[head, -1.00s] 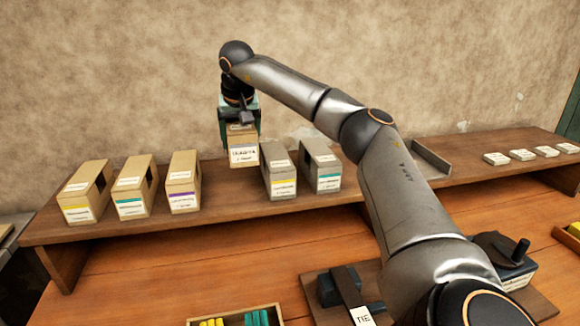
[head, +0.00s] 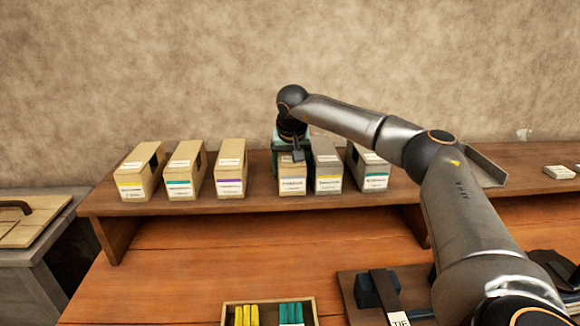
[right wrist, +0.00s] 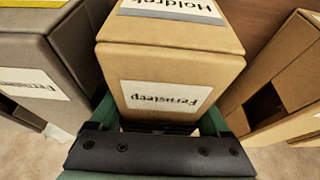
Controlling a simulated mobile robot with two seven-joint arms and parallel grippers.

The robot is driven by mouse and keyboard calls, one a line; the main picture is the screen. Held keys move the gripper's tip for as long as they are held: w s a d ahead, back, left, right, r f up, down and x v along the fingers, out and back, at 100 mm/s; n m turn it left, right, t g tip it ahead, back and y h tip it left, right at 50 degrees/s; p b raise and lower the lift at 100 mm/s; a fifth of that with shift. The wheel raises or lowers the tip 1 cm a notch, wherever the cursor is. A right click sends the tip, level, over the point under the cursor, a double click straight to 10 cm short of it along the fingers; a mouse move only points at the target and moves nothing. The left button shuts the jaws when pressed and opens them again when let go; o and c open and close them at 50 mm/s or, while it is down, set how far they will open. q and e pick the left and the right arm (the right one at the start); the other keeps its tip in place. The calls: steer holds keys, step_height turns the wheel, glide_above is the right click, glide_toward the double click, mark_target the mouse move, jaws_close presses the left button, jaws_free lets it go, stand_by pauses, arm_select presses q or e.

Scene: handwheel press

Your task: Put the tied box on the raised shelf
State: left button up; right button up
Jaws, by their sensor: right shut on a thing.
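The box in my grip is tan with white labels; it shows in the head view (head: 292,184) and fills the middle of the right wrist view (right wrist: 172,50). My right gripper (head: 290,150) is shut on it from above, with green fingers along its sides in the right wrist view (right wrist: 157,122). The box stands upright on the raised shelf (head: 250,205), or just at its surface; I cannot tell if it bears its weight. It is in the row between a tan purple-striped box (head: 230,180) and a grey yellow-striped box (head: 328,178). My left gripper is not in view.
Two more tan boxes (head: 134,185) stand left in the row, and a grey teal-striped box (head: 372,178) stands right. A grey tray (head: 487,165) lies further right. Below are a box of yellow and teal pieces (head: 268,304) and a press station marked TIE (head: 399,319).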

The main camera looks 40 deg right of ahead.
steer(key=o, duration=1.2)
steer(key=shift+c, duration=0.2)
steer(key=v, duration=1.2)
steer(key=shift+r, duration=0.1)
